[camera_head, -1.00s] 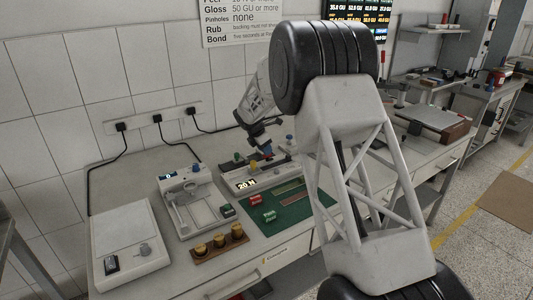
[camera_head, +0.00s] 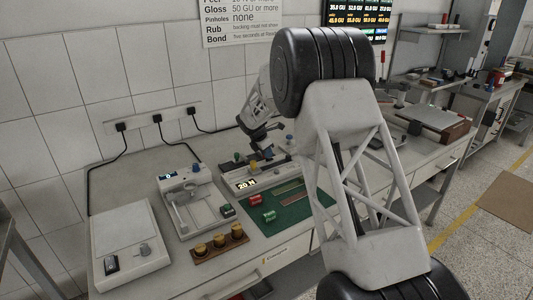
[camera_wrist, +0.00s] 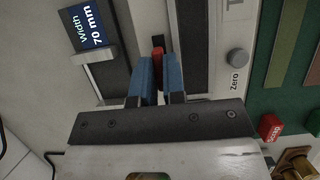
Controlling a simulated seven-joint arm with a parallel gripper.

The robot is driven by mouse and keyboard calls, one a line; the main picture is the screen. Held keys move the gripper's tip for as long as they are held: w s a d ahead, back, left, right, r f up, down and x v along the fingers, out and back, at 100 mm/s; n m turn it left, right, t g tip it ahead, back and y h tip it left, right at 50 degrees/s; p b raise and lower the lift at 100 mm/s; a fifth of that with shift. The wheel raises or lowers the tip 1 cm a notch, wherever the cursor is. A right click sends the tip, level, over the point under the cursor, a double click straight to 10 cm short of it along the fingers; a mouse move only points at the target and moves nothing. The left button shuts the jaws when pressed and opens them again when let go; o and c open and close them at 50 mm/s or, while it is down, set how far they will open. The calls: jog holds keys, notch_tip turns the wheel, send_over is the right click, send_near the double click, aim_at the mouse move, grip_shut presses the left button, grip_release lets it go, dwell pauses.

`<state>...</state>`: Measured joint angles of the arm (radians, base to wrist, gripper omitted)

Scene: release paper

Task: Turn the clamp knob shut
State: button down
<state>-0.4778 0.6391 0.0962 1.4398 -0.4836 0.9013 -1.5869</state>
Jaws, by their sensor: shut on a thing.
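In the wrist view, a small red part (camera_wrist: 157,53), which looks like the clamp knob, sits between the blue fingers of my gripper (camera_wrist: 158,66). The fingers are shut on it from both sides and hide most of it. A dark slot lies just beyond it. In the head view, my gripper (camera_head: 266,150) is low over the tester (camera_head: 246,184) with the 20 N display, at the middle of the bench. The knob's turn angle cannot be told.
A silver Zero button (camera_wrist: 237,57) and a "Width 70 mm" label (camera_wrist: 86,24) flank the fingers. A green mat (camera_head: 290,214) with red and green blocks lies in front. A second instrument (camera_head: 190,204) and a weight rack (camera_head: 219,243) stand left.

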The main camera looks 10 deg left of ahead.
jog(key=shift+m, duration=0.4)
jog(key=m+g, duration=0.1)
jog(key=m, duration=0.2)
jog(key=shift+w+h, duration=0.1)
jog(key=shift+h, duration=0.3)
jog(key=m+g, duration=0.1)
jog(key=m, duration=0.1)
jog(key=m+g, duration=0.1)
jog(key=m, duration=0.2)
jog(key=shift+h, duration=0.3)
jog(key=m+g, duration=0.1)
jog(key=m, duration=0.3)
jog(key=shift+w+m+g, duration=0.15)
jog(key=shift+m+g, duration=0.15)
jog(key=shift+g, duration=0.1)
jog(key=m, duration=0.2)
jog(key=m+g+y, duration=0.1)
jog(key=m, duration=0.1)
jog(key=shift+m+g, duration=0.3)
jog(key=c, duration=1.2)
grip_release()
jog(key=shift+y, duration=0.3)
